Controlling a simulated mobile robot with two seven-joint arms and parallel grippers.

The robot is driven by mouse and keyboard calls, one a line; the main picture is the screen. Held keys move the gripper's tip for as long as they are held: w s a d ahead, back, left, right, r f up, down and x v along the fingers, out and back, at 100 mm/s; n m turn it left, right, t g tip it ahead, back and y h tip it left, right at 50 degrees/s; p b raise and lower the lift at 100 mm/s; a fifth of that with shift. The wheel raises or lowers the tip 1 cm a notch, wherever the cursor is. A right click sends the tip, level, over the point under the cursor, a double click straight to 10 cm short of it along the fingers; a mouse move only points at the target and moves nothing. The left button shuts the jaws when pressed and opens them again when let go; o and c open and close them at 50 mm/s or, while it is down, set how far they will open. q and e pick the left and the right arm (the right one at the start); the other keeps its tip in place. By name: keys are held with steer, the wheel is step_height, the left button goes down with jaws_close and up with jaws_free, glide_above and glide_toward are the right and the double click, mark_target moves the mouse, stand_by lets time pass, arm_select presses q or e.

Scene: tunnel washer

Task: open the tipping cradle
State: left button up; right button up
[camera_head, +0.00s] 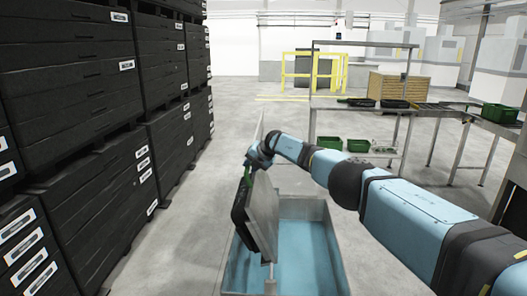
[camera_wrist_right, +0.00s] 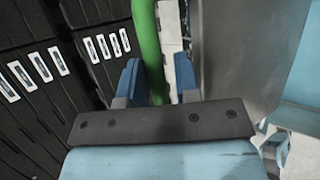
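The tipping cradle (camera_head: 263,213) shows in the head view as a tilted grey panel with a dark part along its left side, standing at the near end of a low blue-floored tank. A green handle (camera_wrist_right: 150,45) rises along it and is clear in the right wrist view. My right gripper (camera_head: 258,160) is at the top of the cradle. In the wrist view its two blue fingers (camera_wrist_right: 158,82) stand on either side of the green handle, with a narrow gap seen on the right side. The grey panel also fills the wrist view's right. My left gripper is not in view.
Stacks of black crates (camera_head: 70,95) line the left side. The grey tank (camera_head: 338,262) lies below the cradle. A bench (camera_head: 395,108) with trays and green bins stands behind to the right. Yellow rails (camera_head: 315,70) stand far back. The floor between is clear.

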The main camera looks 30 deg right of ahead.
steer(key=p+v, duration=0.3)
steer(key=p, duration=0.1)
steer(key=shift+w+r, duration=0.1)
steer(key=shift+s+d+r, duration=0.1)
steer(key=shift+s+d, duration=0.05)
steer(key=shift+s, duration=0.1)
steer(key=v, duration=0.9)
steer(key=shift+s+r+b, duration=0.2)
steer(key=shift+s+b, duration=0.2)
steer(key=shift+b, duration=0.05)
